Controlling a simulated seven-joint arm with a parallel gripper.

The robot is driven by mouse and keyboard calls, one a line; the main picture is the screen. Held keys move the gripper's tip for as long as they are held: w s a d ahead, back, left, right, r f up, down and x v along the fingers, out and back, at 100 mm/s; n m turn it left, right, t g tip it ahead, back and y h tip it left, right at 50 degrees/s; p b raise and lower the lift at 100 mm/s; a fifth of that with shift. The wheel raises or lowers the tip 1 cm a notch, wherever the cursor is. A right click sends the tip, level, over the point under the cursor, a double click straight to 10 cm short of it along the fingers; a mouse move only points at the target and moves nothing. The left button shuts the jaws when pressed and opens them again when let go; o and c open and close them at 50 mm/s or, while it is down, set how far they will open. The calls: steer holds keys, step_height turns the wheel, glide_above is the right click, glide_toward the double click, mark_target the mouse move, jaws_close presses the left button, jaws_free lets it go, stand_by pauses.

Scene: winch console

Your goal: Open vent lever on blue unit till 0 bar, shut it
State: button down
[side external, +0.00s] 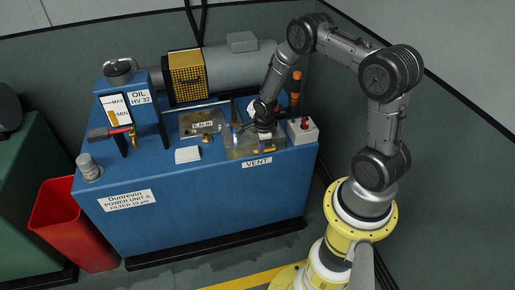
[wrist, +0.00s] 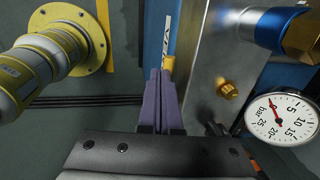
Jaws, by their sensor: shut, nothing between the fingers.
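The blue power unit (side external: 190,200) has a VENT label (side external: 257,162) on its front edge. My gripper (side external: 259,137) is low over the metal block (side external: 238,152) behind that label. In the wrist view the purple fingers (wrist: 160,88) are shut and empty, beside the block's bare metal face (wrist: 205,70). A small yellow piece (wrist: 168,64) shows just past the fingertips; I cannot tell whether it is the vent lever or whether the fingers touch it. A round bar gauge (wrist: 280,122) is at right; its red needle points up and left, with the exact reading unclear.
A brass fitting (wrist: 227,89) and a blue-and-gold fitting (wrist: 272,27) stick out of the block. A white box with a red button (side external: 303,130) stands right of my gripper. A red-handled valve (side external: 121,131) is at left. A red bin (side external: 72,222) stands on the floor.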

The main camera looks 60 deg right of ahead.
steer(key=w+a+r+t, duration=0.1)
steer(key=w+a+r, duration=0.3)
steer(key=r, duration=0.6)
steer(key=w+a+r+t, duration=0.1)
steer(key=a+r, duration=0.4)
steer(key=r, duration=0.4)
steer(key=s+a+r+n+t, duration=0.1)
steer(key=s+a+r+n, duration=0.15)
steer(key=r, duration=0.55)
steer(key=s+a+r+n+t, duration=0.1)
steer(key=s+a+r+n, duration=0.15)
steer(key=r, duration=0.55)
steer(key=s+a+r+n+t, duration=0.25)
steer(key=s+r+n, duration=0.25)
steer(key=s+n, duration=0.5)
steer(key=s+a+f+n+g+y, duration=0.1)
steer(key=s+f+n, duration=0.3)
steer(key=s+n, duration=0.6)
steer(key=shift+s+a+n+g+y, duration=0.25)
steer(key=shift+a+n+g, duration=0.3)
steer(key=shift+n+g, duration=0.35)
